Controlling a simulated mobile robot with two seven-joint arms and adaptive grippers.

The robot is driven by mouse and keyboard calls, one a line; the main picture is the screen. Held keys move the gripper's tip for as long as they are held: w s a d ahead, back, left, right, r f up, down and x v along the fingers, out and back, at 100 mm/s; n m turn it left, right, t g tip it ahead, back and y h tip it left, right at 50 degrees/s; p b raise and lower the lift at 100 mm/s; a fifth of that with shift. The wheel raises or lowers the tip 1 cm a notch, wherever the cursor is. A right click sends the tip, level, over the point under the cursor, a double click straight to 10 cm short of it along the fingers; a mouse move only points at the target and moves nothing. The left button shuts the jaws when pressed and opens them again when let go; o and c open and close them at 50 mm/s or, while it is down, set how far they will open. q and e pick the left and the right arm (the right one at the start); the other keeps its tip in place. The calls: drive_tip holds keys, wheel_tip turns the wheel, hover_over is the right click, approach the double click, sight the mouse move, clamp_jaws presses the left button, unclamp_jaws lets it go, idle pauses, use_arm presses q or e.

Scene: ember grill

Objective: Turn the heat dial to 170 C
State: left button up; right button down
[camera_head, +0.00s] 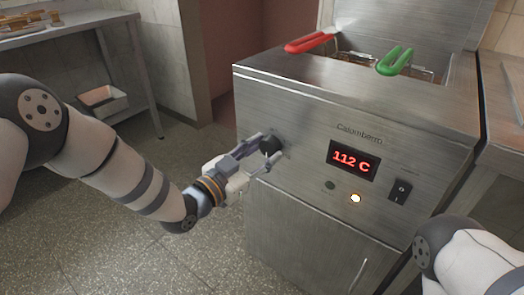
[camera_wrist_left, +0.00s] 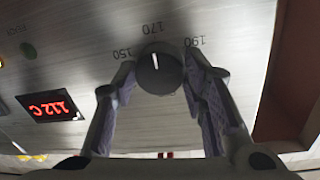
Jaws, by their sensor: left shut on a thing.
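The heat dial (camera_head: 271,146) is a round black knob on the front of the steel fryer (camera_head: 300,110). My left gripper (camera_head: 266,153) is shut on it, with one finger on each side. In the left wrist view the dial (camera_wrist_left: 157,74) sits between the finger pads (camera_wrist_left: 160,66). Its white mark points at the 170 label, between 150 and 190. The red display (camera_head: 352,160) reads 112 C. My right gripper is out of view.
A black switch (camera_head: 400,191) and a lit yellow lamp (camera_head: 355,198) are right of the dial, below the display. Red (camera_head: 308,42) and green (camera_head: 395,61) basket handles stick out over the fryer top. A steel table (camera_head: 75,35) stands at the back left.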

use_arm(q)
drive_tip(key=shift+r, duration=0.1)
idle(0.3)
drive_tip(key=o, duration=1.2)
drive_tip(key=shift+c, duration=0.2)
drive_tip(key=shift+a, duration=0.1)
drive_tip(key=v, duration=1.2)
